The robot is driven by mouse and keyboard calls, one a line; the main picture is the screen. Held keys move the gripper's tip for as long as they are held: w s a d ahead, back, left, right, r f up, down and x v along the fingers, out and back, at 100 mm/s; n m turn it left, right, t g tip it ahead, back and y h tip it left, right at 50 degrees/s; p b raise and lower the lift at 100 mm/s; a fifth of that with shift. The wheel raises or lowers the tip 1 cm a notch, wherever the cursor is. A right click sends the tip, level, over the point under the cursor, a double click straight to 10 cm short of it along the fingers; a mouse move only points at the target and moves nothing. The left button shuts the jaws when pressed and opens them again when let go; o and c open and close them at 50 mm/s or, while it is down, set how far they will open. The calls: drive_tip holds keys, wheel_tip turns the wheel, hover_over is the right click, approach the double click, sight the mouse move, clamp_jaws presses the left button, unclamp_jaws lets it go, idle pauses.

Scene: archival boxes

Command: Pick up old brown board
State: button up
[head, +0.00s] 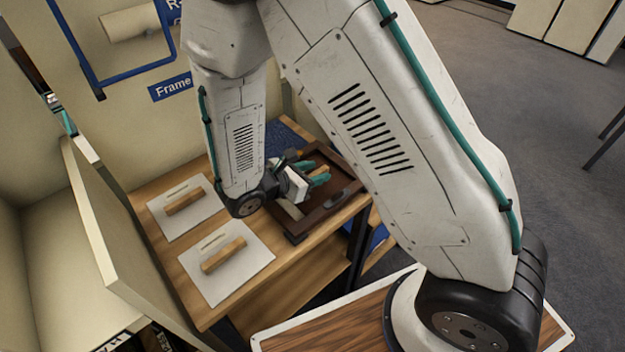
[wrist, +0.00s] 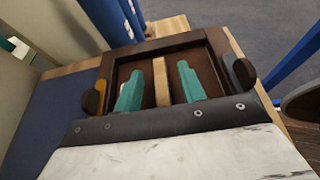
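The old brown board (wrist: 145,70) lies inside a dark wooden frame (wrist: 168,43) on the table. A pale wooden bar (wrist: 161,85) stands out from its middle, like a handle. In the head view the frame (head: 318,214) shows at the table's right part, with the board (head: 340,181) partly hidden by my gripper (head: 313,174). In the wrist view my gripper (wrist: 160,70) has its two teal fingers apart, one on each side of the bar. Gaps show between fingers and bar. The bar's lower end is hidden by my gripper body.
Two white boards with wooden handles, one at the back (head: 163,220) and one in front (head: 220,286), lie left of the frame. Dark clips sit on the frame's left (wrist: 92,101) and right (wrist: 244,73) sides. A blue mat (wrist: 62,112) lies beside it.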

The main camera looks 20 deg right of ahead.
drive_tip(key=shift+w+d+f, duration=0.2)
drive_tip(key=shift+d+f, duration=0.05)
drive_tip(key=shift+d, duration=0.25)
clamp_jaws()
